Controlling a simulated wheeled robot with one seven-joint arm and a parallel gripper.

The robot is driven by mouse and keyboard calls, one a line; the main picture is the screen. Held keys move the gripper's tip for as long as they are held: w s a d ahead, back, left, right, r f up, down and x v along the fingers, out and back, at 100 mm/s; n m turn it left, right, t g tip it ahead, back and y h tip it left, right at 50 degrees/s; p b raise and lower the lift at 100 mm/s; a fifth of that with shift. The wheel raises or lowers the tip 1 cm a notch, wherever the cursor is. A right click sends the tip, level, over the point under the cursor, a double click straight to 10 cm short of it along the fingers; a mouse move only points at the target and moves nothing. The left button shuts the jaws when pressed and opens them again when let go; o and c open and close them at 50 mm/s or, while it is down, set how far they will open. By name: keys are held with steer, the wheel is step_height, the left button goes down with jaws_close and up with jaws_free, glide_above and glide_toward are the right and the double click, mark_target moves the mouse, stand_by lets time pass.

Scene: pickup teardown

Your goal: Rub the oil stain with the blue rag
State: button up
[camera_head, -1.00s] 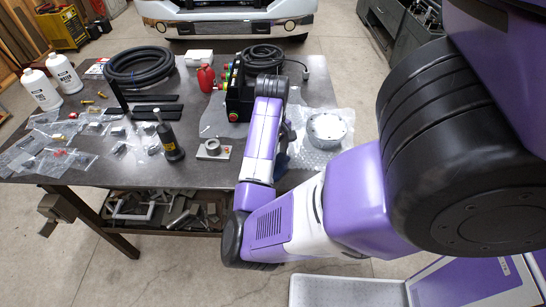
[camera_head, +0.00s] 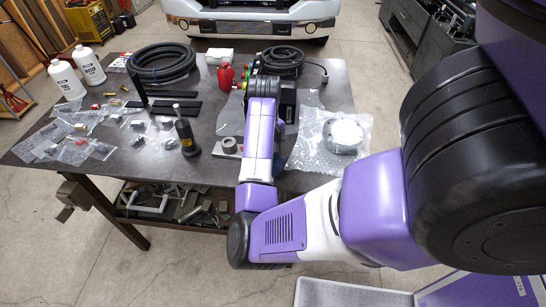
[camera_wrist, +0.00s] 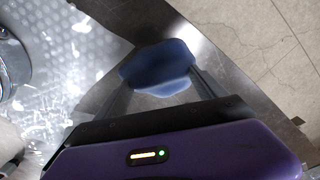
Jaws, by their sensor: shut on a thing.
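The blue rag (camera_wrist: 158,68) is bunched between the fingers of my gripper (camera_wrist: 160,86) in the wrist view. The gripper is shut on it, low over the metal table (camera_wrist: 205,62) near an edge. I cannot tell whether the rag touches the table top. In the head view my arm hides the gripper and most of the rag. I cannot make out the oil stain for certain; a dark patch (camera_wrist: 135,22) beyond the rag could be stain or shadow.
Bubble wrap (camera_head: 318,155) with a round metal part (camera_head: 343,135) lies right of my arm. A tape roll (camera_head: 228,146) and a dark upright tool (camera_head: 186,135) are to its left. Bare floor lies past the table edge.

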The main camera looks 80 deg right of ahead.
steer(key=shift+w+a+f, duration=0.1)
steer(key=shift+w, duration=0.85)
steer(key=shift+w+a+f, duration=0.1)
steer(key=shift+w, duration=0.8)
steer(key=shift+w+d+r, duration=0.1)
steer(key=shift+w+r, duration=0.05)
steer(key=shift+r, duration=2.9)
step_height(320, 180, up, 3)
